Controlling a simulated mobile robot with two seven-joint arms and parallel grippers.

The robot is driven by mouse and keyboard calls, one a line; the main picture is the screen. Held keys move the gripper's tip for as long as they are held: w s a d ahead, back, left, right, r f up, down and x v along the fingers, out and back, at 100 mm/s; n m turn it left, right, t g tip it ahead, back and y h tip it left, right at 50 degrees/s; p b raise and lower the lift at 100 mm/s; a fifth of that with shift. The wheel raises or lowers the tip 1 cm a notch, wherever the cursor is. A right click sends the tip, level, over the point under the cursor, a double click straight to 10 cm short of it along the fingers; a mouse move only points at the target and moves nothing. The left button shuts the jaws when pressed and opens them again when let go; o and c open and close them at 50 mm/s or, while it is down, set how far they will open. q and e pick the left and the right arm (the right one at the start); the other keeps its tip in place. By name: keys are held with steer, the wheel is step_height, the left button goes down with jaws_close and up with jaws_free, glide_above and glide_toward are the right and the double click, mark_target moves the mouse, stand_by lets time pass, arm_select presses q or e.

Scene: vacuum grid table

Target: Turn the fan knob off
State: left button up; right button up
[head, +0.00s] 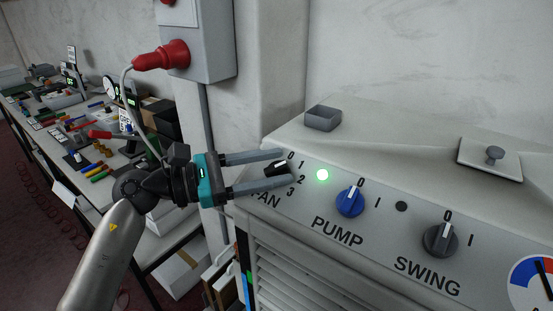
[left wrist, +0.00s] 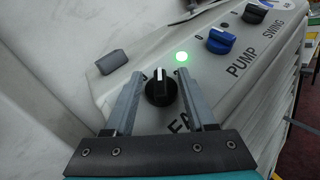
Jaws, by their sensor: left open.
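The fan knob (head: 276,169) is black with a white pointer mark, on the sloping panel of a beige machine above the word FAN. Numbers 0, 1, 2 and 3 surround it; I cannot tell for sure which one the pointer meets. My left gripper (head: 288,165) is open, its two grey fingers reaching in from the left on either side of the knob. In the left wrist view the knob (left wrist: 161,90) sits between the open fingers (left wrist: 160,74), with a visible gap on each side. The upper finger partly covers the knob in the head view. My right gripper is not in view.
A lit green lamp (head: 322,174), the blue PUMP knob (head: 350,202) and the grey SWING knob (head: 440,240) lie to the right on the panel. A grey box with a red plug (head: 165,56) hangs on the wall. A cluttered workbench (head: 165,245) stands at left.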

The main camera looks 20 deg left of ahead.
arm_select(q)
steer(key=shift+w+d, duration=0.35)
steer(key=shift+d, duration=0.1)
steer(key=shift+s+f, duration=0.1)
steer(key=c, duration=0.9)
